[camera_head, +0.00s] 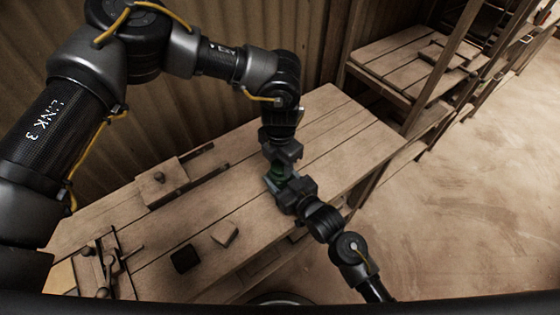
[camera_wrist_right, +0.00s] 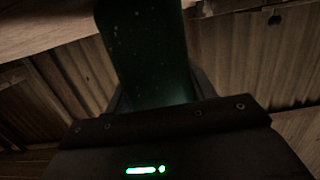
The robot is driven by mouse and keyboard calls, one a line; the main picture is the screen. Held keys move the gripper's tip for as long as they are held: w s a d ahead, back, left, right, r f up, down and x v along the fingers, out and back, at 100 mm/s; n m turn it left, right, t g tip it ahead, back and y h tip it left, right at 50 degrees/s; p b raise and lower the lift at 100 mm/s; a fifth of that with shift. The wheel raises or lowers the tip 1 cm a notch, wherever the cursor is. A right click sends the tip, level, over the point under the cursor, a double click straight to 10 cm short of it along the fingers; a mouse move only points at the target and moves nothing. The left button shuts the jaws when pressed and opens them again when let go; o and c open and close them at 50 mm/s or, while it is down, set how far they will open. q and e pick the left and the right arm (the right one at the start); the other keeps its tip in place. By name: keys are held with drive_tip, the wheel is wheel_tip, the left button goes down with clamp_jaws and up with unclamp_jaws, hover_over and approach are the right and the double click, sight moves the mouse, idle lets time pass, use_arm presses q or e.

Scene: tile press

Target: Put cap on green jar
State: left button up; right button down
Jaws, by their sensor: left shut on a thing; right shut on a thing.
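The green jar (camera_head: 279,171) is over the bench between my two grippers in the head view, mostly hidden by them. In the right wrist view the jar (camera_wrist_right: 146,50) is a dark green, speckled body between the fingers. My right gripper (camera_head: 281,186) comes from the lower right and is shut on the jar. My left gripper (camera_head: 281,158) is directly above the jar, pointing down, and is shut. What it holds is hidden by its fingers; it appears to be the cap, close to the jar's top. I cannot tell whether cap and jar touch.
The plank workbench (camera_head: 335,130) has free room to the right. A dark block (camera_head: 185,258) and a light wooden block (camera_head: 224,233) lie at the front. A wooden fixture (camera_head: 163,181) sits at the back left, tools (camera_head: 100,265) at the near left. Shelving (camera_head: 400,70) stands behind right.

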use_arm(q)
drive_tip(key=m, duration=0.7)
drive_tip(key=shift+m, duration=0.4)
drive_tip(key=o, duration=1.1)
drive_tip(key=shift+r, duration=2.25)
drive_tip(key=shift+c, duration=0.5)
